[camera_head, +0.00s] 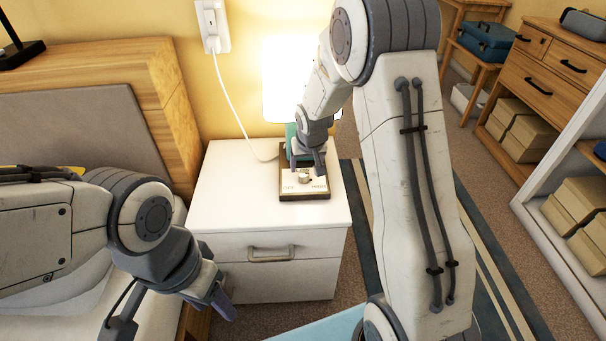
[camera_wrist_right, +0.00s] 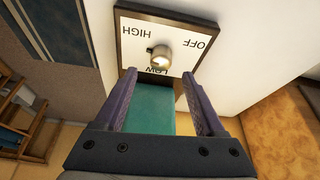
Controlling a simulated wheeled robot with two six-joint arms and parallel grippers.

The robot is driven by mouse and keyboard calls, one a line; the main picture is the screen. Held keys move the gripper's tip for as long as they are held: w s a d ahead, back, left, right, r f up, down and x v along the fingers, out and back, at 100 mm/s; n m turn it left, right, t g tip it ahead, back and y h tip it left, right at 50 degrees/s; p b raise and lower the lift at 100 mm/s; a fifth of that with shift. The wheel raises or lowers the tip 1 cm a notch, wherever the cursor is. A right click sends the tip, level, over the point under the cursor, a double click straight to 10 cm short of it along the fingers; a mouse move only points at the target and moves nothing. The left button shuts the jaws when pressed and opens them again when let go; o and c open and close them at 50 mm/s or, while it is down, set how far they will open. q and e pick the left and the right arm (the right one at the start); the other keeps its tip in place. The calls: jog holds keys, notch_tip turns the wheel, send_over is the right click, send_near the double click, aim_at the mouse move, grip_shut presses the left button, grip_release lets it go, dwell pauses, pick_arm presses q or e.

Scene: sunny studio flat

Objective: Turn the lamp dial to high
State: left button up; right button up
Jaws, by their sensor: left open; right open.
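The lamp dial is a small round pale knob (camera_head: 305,178) on a white plate with a dark brown frame (camera_head: 304,196), on the nightstand top. In the right wrist view the knob (camera_wrist_right: 161,57) stands amid the labels HIGH, OFF and LOW, seen upside down. A small dark mark shows on its left side; I cannot tell which label it points to. My right gripper (camera_wrist_right: 158,76) is open, its two fingertips just short of the knob, not around it. In the head view it hangs over the plate. My left gripper (camera_head: 222,301) is open and empty, low in front of the nightstand.
The lamp has a bright lit shade (camera_head: 287,85) and a teal body (camera_head: 291,143) behind the plate. Its white cord (camera_head: 233,110) runs to a wall socket (camera_head: 213,25). The white nightstand (camera_head: 225,190) has clear top space left of the plate. A bed (camera_head: 75,115) stands at left.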

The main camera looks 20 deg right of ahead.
aim_at(304, 174)
jog(key=x, duration=0.4)
jog(key=shift+w+a+f+b, duration=0.1)
jog(key=shift+w+f+b, duration=0.05)
jog(key=shift+f+b, duration=0.25)
grip_shut()
jog(key=m+b, duration=0.1)
jog(key=b, duration=0.3)
jog(key=m+h+b, duration=0.1)
jog(key=m+b, duration=0.1)
jog(key=b, duration=0.3)
jog(key=shift+a+f, duration=0.1)
jog(key=shift+f, duration=0.2)
jog(key=shift+r+m+g+b, duration=0.2)
jog(key=shift+m+g+b, duration=0.15)
jog(key=shift+m, duration=0.25)
jog(key=shift+r+h, duration=0.1)
jog(key=shift+h, duration=0.2)
